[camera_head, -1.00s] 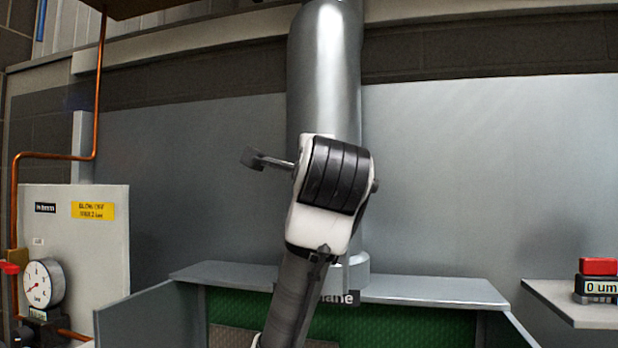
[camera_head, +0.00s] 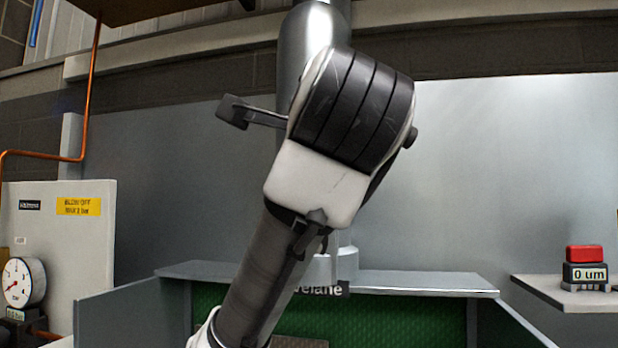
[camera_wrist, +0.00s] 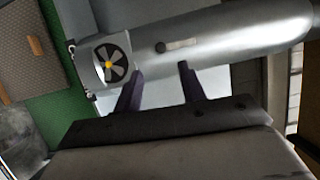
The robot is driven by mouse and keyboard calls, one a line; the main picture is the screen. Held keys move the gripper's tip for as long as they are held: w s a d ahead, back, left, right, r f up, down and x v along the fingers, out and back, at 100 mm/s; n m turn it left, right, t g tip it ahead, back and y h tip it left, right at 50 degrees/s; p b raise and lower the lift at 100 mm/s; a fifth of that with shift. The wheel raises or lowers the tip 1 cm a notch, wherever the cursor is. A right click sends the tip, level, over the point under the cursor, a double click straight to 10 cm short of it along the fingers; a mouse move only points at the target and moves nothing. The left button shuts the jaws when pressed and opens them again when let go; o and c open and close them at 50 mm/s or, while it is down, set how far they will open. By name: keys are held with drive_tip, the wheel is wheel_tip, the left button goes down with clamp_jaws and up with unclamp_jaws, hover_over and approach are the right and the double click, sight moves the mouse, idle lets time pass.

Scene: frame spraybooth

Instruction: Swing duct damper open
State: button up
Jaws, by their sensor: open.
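The silver duct (camera_head: 305,40) rises upright behind my arm in the head view. In the wrist view the duct (camera_wrist: 240,38) lies nearly across the picture. A small pale handle (camera_wrist: 180,44), which looks like the damper lever, sits on its side with a dark pivot at its left end. The handle runs roughly along the duct. My gripper (camera_wrist: 161,66) is open and empty, its two dark fingers apart and pointing at the duct near the handle. The gap to the handle cannot be judged. In the head view my arm hides the handle and gripper.
A fan (camera_wrist: 110,63) with a yellow hub is at the left of the duct in the wrist view. Below the duct is a booth top (camera_head: 420,282) with green lining. A gauge (camera_head: 22,283) stands left, and a red-topped meter (camera_head: 585,265) sits on a right shelf.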

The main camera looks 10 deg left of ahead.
drive_tip(key=shift+b+v, duration=0.6)
drive_tip(key=shift+v, duration=0.85)
